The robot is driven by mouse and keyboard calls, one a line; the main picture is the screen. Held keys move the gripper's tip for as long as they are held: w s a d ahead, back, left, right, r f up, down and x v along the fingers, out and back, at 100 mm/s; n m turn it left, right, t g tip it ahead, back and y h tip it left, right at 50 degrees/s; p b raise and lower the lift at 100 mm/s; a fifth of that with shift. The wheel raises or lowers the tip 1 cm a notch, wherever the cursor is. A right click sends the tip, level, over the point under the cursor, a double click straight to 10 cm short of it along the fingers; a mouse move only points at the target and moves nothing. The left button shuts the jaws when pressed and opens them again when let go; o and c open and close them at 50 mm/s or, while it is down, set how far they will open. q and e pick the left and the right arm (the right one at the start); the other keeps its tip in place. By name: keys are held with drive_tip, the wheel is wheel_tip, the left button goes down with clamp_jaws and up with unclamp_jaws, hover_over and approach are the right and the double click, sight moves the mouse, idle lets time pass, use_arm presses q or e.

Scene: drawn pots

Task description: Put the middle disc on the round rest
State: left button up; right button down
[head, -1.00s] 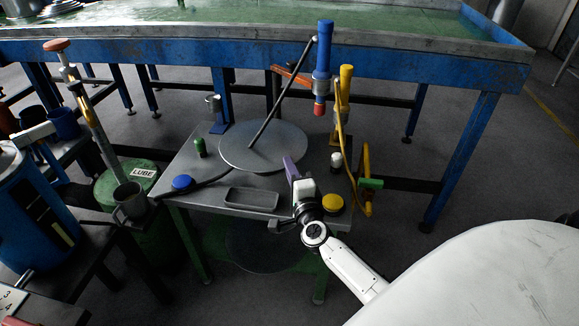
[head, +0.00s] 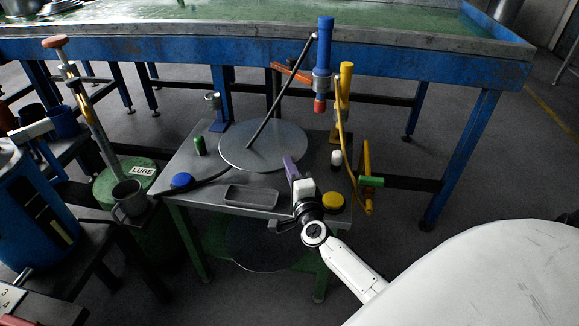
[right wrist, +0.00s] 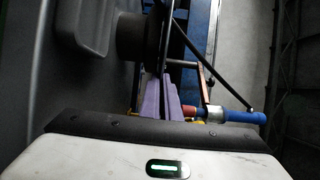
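A large round grey metal disc (head: 290,135) lies flat on the small metal table, with a dark rod slanting up from it. A second, darker disc (head: 262,245) lies lower down, under the tabletop. I cannot tell which of these is the middle disc or the round rest. My right gripper (head: 289,162), with purple fingers, is just above the table's front right part, beside the upper disc's near edge. My left gripper is not in view.
On the table are a shallow grey tray (head: 251,197), a blue button (head: 181,181), a yellow button (head: 333,202), a green bottle (head: 200,146) and a white-topped piece (head: 336,158). A blue upright tool (head: 323,60) and a yellow one (head: 345,90) stand at the back right.

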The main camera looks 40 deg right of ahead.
drive_tip(key=shift+f, duration=0.25)
drive_tip(key=c, duration=2)
unclamp_jaws()
drive_tip(key=shift+o, duration=0.4)
drive_tip(key=shift+f, duration=0.1)
drive_tip(key=shift+s+a, duration=0.15)
drive_tip(key=shift+s, duration=0.1)
drive_tip(key=v, duration=0.9)
drive_tip(key=shift+s+a+p, duration=0.15)
drive_tip(key=shift+s+p, duration=0.2)
drive_tip(key=shift+p, duration=0.05)
